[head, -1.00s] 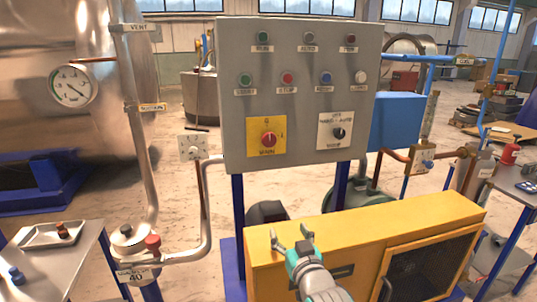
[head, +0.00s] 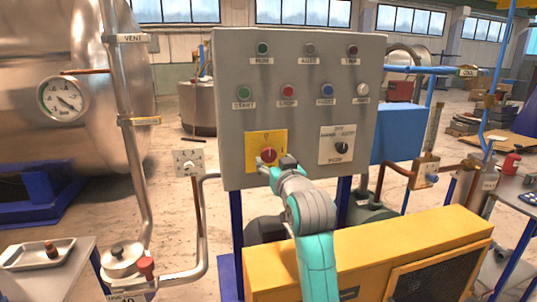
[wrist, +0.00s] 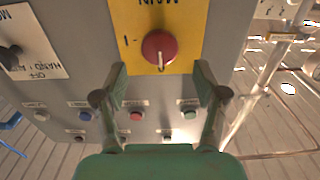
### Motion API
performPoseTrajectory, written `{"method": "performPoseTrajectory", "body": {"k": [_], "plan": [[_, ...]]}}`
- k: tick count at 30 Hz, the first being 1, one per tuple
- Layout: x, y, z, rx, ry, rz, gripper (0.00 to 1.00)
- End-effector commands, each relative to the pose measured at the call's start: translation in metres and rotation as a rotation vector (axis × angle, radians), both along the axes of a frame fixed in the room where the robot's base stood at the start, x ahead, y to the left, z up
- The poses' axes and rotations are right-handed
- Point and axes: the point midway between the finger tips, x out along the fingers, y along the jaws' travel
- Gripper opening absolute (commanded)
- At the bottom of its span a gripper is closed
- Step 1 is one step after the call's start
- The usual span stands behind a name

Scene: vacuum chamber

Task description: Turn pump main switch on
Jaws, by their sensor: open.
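The pump main switch is a round red knob (head: 269,155) on a yellow plate (head: 280,141) at the lower left of the grey control panel (head: 228,75). The wrist view shows the panel upside down, with the red knob (wrist: 160,46) just beyond the fingertips. A pale pointer line on the knob points down in that view, away from the "MAIN" lettering; an "I" mark sits to its left. My gripper (wrist: 161,80) is open, its fingers spread either side of the knob's line, apparently short of it. In the head view my gripper (head: 267,169) partly covers the knob's lower edge.
A black selector switch (head: 341,147) on a white plate sits right of the main switch. Several push buttons and lamps fill the panel above. A yellow housing (head: 365,255) stands below my arm.

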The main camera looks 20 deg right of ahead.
Motion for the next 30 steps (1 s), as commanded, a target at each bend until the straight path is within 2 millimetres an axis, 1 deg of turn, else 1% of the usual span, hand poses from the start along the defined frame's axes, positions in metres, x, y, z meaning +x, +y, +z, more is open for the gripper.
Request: {"method": "performPoseTrajectory", "body": {"k": [1, 6, 12, 17, 24, 26, 27, 29, 30], "plan": [[0.01, 0.0, 0.0, 0.0, 0.002, 0.0, 0.71], [0.038, 0.0, 0.0, 0.0, 0.001, 0.0, 0.71], [0.059, 0.0, 0.0, 0.0, 0.001, 0.0, 0.71], [0.065, 0.0, 0.0, 0.0, -0.001, 0.0, 0.71], [0.065, 0.0, 0.0, 0.0, 0.0, 0.0, 0.71], [0.065, 0.0, 0.0, 0.0, 0.0, 0.0, 0.56], [0.065, 0.0, 0.0, 0.0, 0.0, 0.0, 0.46], [0.065, 0.0, 0.0, 0.0, 0.0, 0.0, 0.31], [0.065, 0.0, 0.0, 0.0, 0.0, 0.0, 0.21]]}}
